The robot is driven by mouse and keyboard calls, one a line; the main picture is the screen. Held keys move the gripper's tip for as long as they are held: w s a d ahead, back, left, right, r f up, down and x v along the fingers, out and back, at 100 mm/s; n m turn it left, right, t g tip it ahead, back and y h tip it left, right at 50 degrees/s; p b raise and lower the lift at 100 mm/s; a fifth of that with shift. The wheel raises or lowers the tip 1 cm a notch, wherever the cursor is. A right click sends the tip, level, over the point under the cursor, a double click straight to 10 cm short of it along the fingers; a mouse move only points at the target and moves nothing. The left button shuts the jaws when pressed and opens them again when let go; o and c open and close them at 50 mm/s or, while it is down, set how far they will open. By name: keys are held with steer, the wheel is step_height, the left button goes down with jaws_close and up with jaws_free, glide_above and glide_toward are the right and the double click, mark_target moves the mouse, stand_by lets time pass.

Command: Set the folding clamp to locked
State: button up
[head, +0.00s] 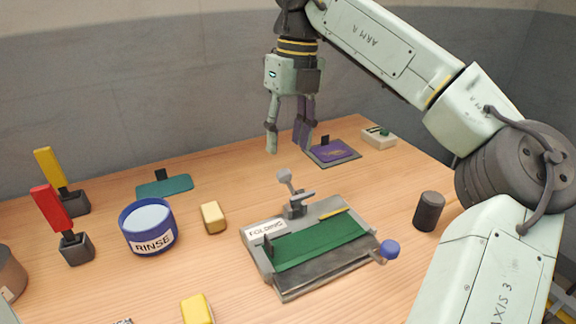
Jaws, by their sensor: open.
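The folding station (290,291) is a grey plate with a label reading "FOLDING" and a green sheet (320,241) lying on it. A small grey toggle clamp (296,204) stands at its back edge. The clamp's lever rises up and leftward to a round grey knob (284,176). A crank with a blue knob (389,250) sticks out at the plate's right side. My gripper (287,149) points down, open and empty, above and behind the clamp, apart from it. Whether the clamp is locked I cannot tell.
A dark cylinder (429,211) stands right of the station. A blue "RINSE" pot (148,228), yellow blocks (212,217) and red (51,210) and yellow levers stand left.

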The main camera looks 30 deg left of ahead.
mark_target(285, 169)
steer(key=f, duration=0.7)
steer(key=shift+s+a+p, duration=0.15)
steer(key=shift+s+p, duration=0.2)
steer(key=shift+c, duration=0.5)
jaws_close()
